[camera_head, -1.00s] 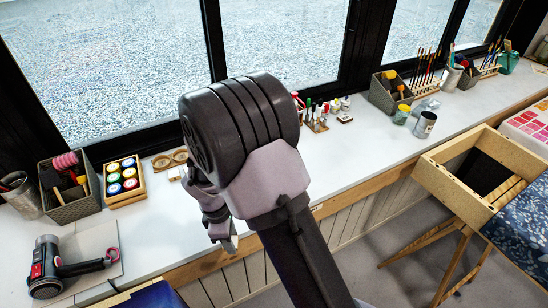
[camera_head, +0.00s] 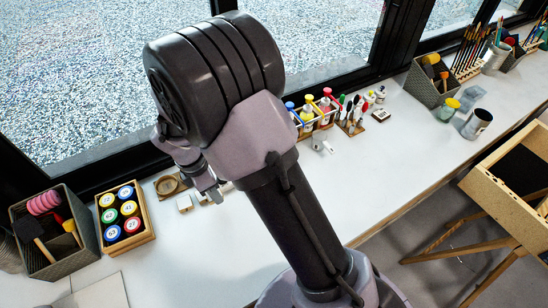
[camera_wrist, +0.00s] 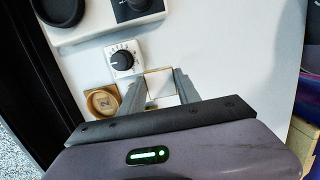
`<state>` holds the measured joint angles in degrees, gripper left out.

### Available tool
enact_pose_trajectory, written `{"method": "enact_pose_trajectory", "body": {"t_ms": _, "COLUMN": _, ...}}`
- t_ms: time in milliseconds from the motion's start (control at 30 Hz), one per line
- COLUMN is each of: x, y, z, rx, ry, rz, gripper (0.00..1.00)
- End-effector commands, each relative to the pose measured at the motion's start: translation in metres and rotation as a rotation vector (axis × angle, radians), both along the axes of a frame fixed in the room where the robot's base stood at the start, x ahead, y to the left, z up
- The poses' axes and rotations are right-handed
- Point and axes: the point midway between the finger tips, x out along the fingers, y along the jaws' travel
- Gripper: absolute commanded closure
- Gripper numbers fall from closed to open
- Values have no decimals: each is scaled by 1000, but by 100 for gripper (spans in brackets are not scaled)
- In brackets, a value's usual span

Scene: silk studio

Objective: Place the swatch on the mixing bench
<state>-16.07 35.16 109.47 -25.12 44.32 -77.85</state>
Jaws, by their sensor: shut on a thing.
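The swatch (camera_wrist: 160,83) is a small pale square with a thin tan edge. In the wrist view it sits between the two fingers of my gripper (camera_wrist: 161,88), which is shut on it. In the head view my gripper (camera_head: 212,192) is over the white bench (camera_head: 225,255), low beside the small items near the window. The swatch cannot be made out in the head view, and I cannot tell whether it touches the bench surface.
A white dial block (camera_wrist: 123,59) and a round wooden dish (camera_wrist: 102,100) lie close by. A tray of coloured jars (camera_head: 126,217) and a grey organiser (camera_head: 68,262) stand left. Paint bottles (camera_head: 318,112) stand right.

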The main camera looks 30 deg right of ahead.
Motion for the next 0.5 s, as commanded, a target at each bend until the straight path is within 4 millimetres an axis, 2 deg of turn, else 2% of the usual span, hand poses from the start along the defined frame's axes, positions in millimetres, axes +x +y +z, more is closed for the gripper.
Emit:
{"method": "enact_pose_trajectory", "body": {"t_ms": 167, "x": 3, "y": 8, "z": -2, "rx": 0, "ry": -1, "rz": 2, "gripper": 99}}
{"method": "enact_pose_trajectory", "body": {"t_ms": 500, "x": 29, "y": 91, "z": -12, "rx": 1, "ry": -2, "rz": 2, "gripper": 99}}
